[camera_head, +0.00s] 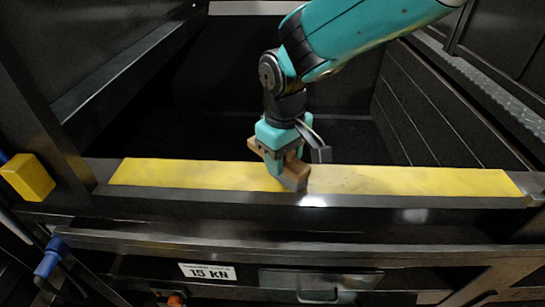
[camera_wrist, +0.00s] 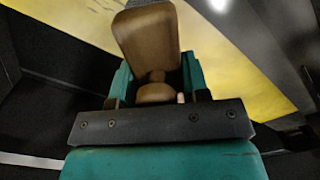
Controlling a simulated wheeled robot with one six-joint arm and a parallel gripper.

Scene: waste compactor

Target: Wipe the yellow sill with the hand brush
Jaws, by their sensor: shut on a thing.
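The yellow sill (camera_head: 410,181) is a long flat strip across the front of the dark compactor opening, with faint grey marks on its right part. My gripper (camera_head: 283,158) is over the middle of the sill, shut on the wooden hand brush (camera_head: 294,176). The brush is tilted, with its lower end at the sill's front edge; I cannot tell whether its bristles touch. In the wrist view the brush's brown wood (camera_wrist: 148,38) stands between the teal fingers, with the yellow sill (camera_wrist: 235,55) beyond it. The bristles are hidden there.
A yellow block (camera_head: 28,177) is at the left end beside a dark post. Below the sill are a metal ledge, a "15 KN" label (camera_head: 207,271) and a handle (camera_head: 318,290). A blue fitting (camera_head: 50,258) is at lower left. The dark compactor cavity (camera_head: 205,120) lies behind the sill.

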